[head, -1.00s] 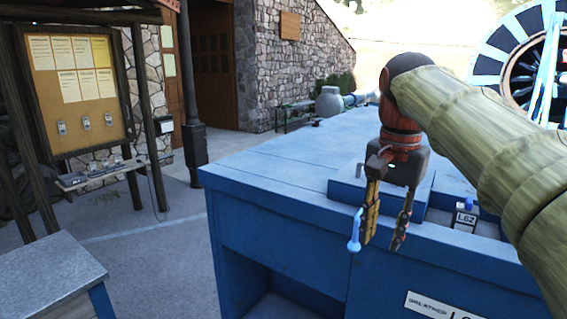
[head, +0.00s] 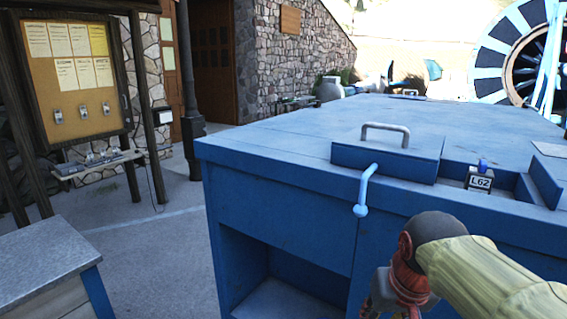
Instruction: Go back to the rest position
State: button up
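My gripper (head: 378,308) is low at the bottom of the head view, in front of the blue cabinet's (head: 280,215) front face. Only its wrist and upper body show; its fingers are cut off by the bottom edge, so I cannot tell whether it is open or shut. My arm enters from the lower right corner.
A raised blue lid with a grey handle (head: 385,130) sits on the cabinet top, and a light blue bent lever (head: 364,192) hangs at its front. A small block labelled L62 (head: 480,180) sits in a recess. A grey-topped table (head: 45,260) stands at lower left; floor between is clear.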

jog(key=s+f+t+b, duration=0.1)
jog(key=s+f+b, duration=0.5)
jog(key=f, duration=0.6)
jog(key=s+f+b, duration=0.6)
jog(key=f+b, duration=0.5)
jog(key=f, duration=0.1)
jog(key=shift+d+f+n+t, duration=0.2)
jog(key=shift+n+t, duration=0.2)
